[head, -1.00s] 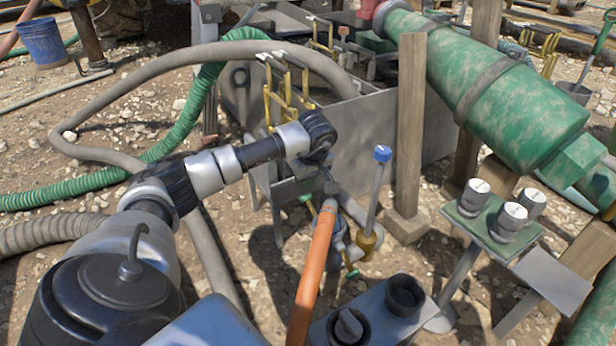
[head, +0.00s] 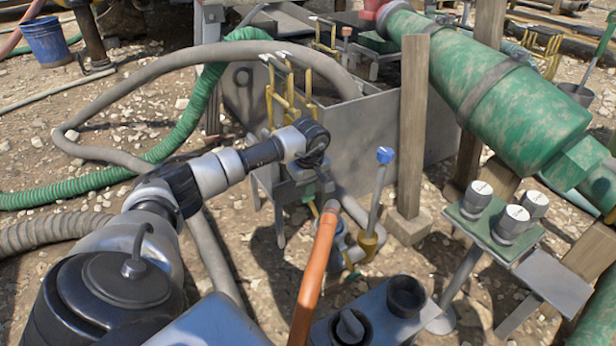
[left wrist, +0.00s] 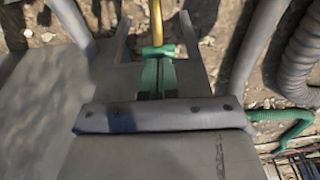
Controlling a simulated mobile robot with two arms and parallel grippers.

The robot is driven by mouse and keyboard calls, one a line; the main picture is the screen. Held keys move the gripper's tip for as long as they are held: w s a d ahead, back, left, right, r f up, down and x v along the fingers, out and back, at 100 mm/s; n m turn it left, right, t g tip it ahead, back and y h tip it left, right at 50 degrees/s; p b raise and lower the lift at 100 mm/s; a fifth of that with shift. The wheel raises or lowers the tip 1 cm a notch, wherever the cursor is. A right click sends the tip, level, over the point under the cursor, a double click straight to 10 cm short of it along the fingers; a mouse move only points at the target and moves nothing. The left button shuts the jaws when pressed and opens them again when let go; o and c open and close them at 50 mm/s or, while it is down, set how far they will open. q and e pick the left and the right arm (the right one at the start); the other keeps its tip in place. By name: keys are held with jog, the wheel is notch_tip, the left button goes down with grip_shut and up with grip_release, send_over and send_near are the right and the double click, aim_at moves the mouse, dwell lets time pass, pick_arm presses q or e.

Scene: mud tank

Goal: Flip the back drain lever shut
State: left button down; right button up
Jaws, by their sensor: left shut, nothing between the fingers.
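The back drain lever is a green handle (left wrist: 158,50) on a yellow pipe, in the upper middle of the left wrist view. A small green part of it (head: 308,189) shows in the head view beside my gripper, at the near end of the grey tank. My left gripper (head: 324,188) points down there, shut and empty. In the left wrist view its dark closed fingers (left wrist: 157,92) lie just below the crosspiece, lined up with the green. I cannot tell whether they touch it. The wrist hides much of the lever in the head view. My right gripper is out of view.
The grey tank (head: 360,140) lies behind the gripper. A green hose (head: 190,120) and a grey hose (head: 150,75) run at the left.

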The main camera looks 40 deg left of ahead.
pick_arm(q)
jog(key=shift+f, duration=0.1)
jog(key=shift+w+a+f+h+p, duration=0.2)
jog(key=shift+a+f+h+p, duration=0.4)
jog(key=shift+f+p, duration=0.25)
jog(key=shift+r, duration=0.15)
jog(key=shift+r+p, duration=0.7)
jog(key=shift+p, duration=0.05)
